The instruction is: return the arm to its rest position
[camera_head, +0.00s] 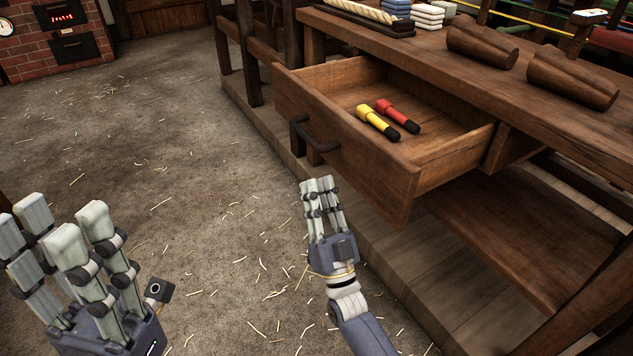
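My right gripper (318,184) is in the middle of the view, below and in front of an open wooden drawer (350,155). Its fingers point up and away, with a narrow gap between them and nothing held. It is apart from the drawer's dark handle (315,135). My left gripper (62,225) is large at the lower left, over the floor. Its fingers are spread and empty. A yellow-and-black tool (372,120) and a red-and-black tool (397,115) lie in the drawer.
The drawer juts out from a wooden workbench (470,75) on the right. Two brown half-round pieces (570,80), a rope (358,12) and stacked bundles (428,16) sit on top. A brick oven (50,40) stands at the far left. The straw-strewn floor (160,150) between is clear.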

